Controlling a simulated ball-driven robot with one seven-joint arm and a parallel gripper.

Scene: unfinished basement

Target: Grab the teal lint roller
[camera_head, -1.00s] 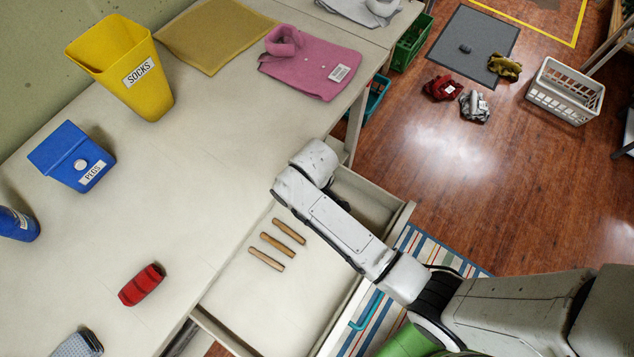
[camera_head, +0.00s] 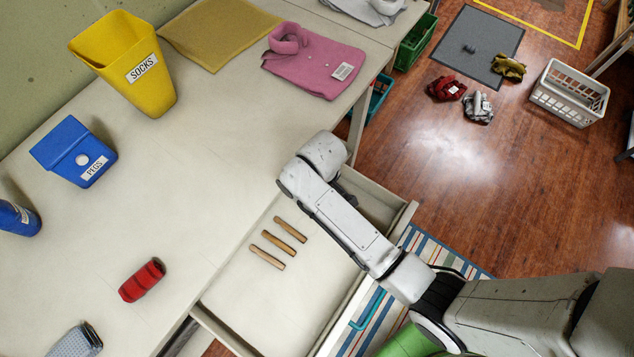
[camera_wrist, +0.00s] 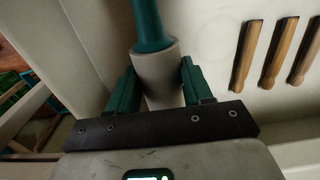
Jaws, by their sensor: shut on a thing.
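The teal lint roller shows in the wrist view, with a teal handle (camera_wrist: 148,25) pointing away from me and a pale grey roll (camera_wrist: 158,72) nearer. My gripper (camera_wrist: 158,68) has its two dark green fingers on either side of the roll and is shut on it. The roller is over or inside the open drawer (camera_head: 238,300); I cannot tell whether it still touches the drawer floor. In the head view my arm hides both the gripper and the roller.
Three wooden pegs (camera_head: 278,240) lie in the drawer beside the roller. The tabletop (camera_head: 180,190) holds a yellow SOCKS bin (camera_head: 130,80), a blue PEGS box (camera_head: 75,155), a red item (camera_head: 142,281) and a folded pink shirt (camera_head: 310,65). The middle of the tabletop is clear.

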